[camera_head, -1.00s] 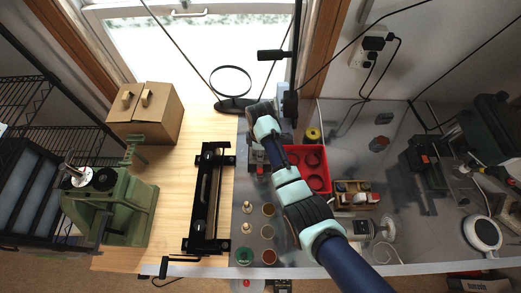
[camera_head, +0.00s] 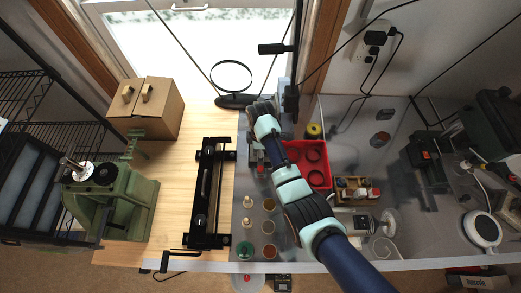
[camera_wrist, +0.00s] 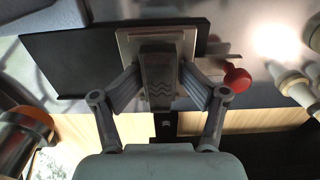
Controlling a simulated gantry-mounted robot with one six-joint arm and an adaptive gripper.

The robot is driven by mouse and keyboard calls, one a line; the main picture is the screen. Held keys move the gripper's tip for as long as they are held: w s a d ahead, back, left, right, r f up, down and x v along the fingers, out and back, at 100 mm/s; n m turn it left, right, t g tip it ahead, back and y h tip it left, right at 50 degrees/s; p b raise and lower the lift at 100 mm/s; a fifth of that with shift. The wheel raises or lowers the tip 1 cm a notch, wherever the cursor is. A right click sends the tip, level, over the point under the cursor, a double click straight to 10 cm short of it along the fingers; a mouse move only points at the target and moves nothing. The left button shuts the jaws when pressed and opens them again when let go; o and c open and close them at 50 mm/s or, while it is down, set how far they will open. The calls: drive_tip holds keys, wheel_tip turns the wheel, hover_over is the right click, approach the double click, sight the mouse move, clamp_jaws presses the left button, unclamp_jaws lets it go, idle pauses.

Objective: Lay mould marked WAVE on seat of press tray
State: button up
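The dark grey mould with a wavy-line mark (camera_wrist: 159,82) is between the fingers of my gripper (camera_wrist: 160,80) in the wrist view. Both fingers appear to press on its sides. It is over a pale square metal plate (camera_wrist: 125,38), which looks like the seat of the press tray. I cannot tell whether it rests on the plate or hovers just above. A red knob (camera_wrist: 237,77) sits on a metal bar beside the plate. In the head view my arm hides the gripper and mould; part of the press (camera_head: 256,153) shows left of the arm.
A black slab (camera_wrist: 80,65) lies behind the plate in the wrist view. In the head view a red tray (camera_head: 319,178) with round recesses, a yellow-topped tin (camera_head: 313,130) and a wooden block rack (camera_head: 352,187) are to the right. Cups and pale pegs (camera_head: 249,202) stand nearer.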

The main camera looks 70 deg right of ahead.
wheel_tip(320, 180, up, 8)
drive_tip(key=shift+f, duration=0.2)
